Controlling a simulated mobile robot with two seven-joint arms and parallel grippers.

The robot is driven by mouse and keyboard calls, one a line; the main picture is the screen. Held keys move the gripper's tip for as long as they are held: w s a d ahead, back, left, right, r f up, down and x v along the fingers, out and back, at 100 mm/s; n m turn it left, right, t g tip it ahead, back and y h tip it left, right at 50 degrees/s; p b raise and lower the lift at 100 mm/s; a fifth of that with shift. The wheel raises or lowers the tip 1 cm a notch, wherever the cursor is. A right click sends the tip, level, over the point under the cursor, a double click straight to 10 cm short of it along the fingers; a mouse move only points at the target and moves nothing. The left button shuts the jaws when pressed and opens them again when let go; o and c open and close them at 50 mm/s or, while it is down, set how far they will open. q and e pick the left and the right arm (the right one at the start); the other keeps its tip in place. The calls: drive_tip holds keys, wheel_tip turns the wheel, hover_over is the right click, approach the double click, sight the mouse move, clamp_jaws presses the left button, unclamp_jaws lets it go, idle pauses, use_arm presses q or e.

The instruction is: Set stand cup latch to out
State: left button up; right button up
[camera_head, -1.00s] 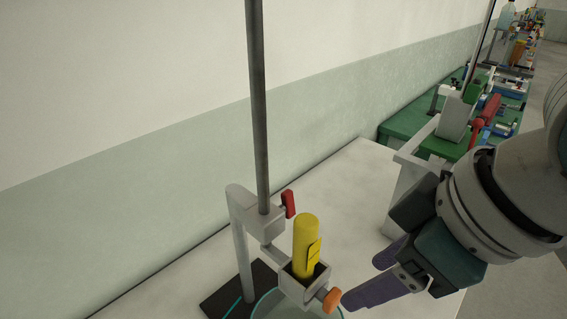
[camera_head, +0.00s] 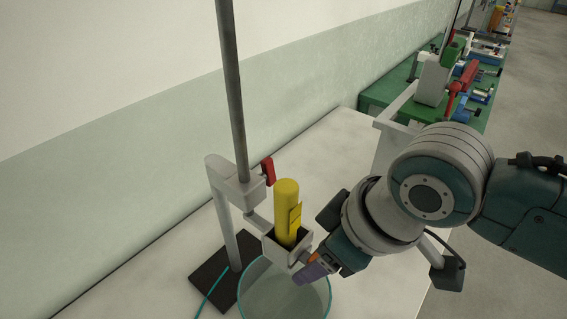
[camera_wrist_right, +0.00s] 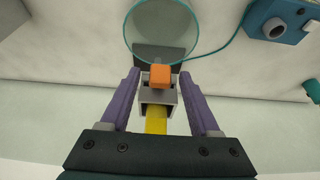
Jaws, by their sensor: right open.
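A grey square cup (camera_head: 273,248) on the stand holds an upright yellow cylinder (camera_head: 286,205). An orange knob, apparently the cup latch (camera_head: 313,258), sticks out from the cup's front side; it shows as an orange block in the right wrist view (camera_wrist_right: 160,76). My right gripper (camera_head: 308,271) is at this knob. In the right wrist view my right gripper (camera_wrist_right: 160,73) is open, with one purple finger on each side of the knob and cup, gaps visible on both sides. In the head view the gripper partly hides the knob. My left gripper is not in view.
The stand has a tall rod (camera_head: 232,90), a red lever (camera_head: 267,171) and a dark base (camera_head: 212,277). A round glass dish (camera_head: 262,297) with a teal rim lies below the cup. A green table (camera_head: 384,92) with devices stands farther back. A blue box (camera_wrist_right: 280,20) shows in the wrist view.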

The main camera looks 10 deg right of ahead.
clamp_jaws()
idle(0.4)
idle(0.9)
